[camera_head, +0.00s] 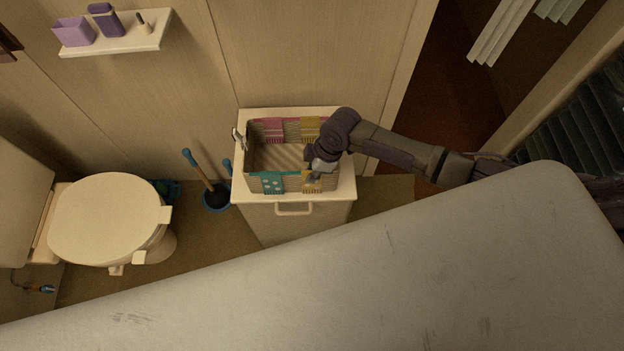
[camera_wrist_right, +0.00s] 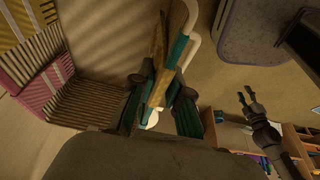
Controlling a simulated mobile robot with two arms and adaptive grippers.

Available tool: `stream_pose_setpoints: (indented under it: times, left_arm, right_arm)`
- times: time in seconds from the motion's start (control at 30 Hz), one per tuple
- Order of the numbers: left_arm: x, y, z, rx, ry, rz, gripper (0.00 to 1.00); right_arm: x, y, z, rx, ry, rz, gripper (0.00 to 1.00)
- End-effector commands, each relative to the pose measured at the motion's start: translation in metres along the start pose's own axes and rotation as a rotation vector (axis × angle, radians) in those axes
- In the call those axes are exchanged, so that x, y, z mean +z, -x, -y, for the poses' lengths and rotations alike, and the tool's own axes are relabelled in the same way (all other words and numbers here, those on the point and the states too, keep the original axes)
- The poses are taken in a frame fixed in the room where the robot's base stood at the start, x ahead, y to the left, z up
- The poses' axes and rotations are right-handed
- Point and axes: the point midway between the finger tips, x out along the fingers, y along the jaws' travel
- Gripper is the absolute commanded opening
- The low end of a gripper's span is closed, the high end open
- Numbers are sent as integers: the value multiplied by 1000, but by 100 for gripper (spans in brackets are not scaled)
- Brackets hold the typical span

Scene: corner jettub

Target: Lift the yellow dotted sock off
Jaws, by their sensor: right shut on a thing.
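The yellow dotted sock (camera_head: 312,184) hangs over the front rim of a striped basket (camera_head: 291,186), right of a teal dotted sock (camera_head: 272,183). My right gripper (camera_head: 316,172) reaches down at that rim and partly covers the yellow sock. In the right wrist view its fingers (camera_wrist_right: 160,108) are shut on the yellow sock (camera_wrist_right: 159,85), with a teal edge close beside it. The sock is still at the rim. My left gripper (camera_wrist_right: 246,95) shows small in the right wrist view, its fingers apart and empty. It is outside the head view.
The basket stands on a cabinet (camera_head: 346,190) with a front handle (camera_head: 294,209). Pink (camera_head: 270,130) and yellow striped (camera_head: 310,128) socks hang at its back rim. A toilet (camera_head: 107,220) and plunger (camera_head: 214,195) are to the left. A large pale surface (camera_head: 330,280) fills the foreground.

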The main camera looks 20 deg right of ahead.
Motion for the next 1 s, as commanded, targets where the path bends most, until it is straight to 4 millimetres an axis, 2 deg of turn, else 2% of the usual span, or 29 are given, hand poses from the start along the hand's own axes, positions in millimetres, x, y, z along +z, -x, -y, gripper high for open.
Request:
stream_pose_setpoints:
  times: [1.0]
  left_arm:
    - [-7,77,2,-1,-1,-1,40]
  right_arm:
    - [-23,76,0,0,0,0,0]
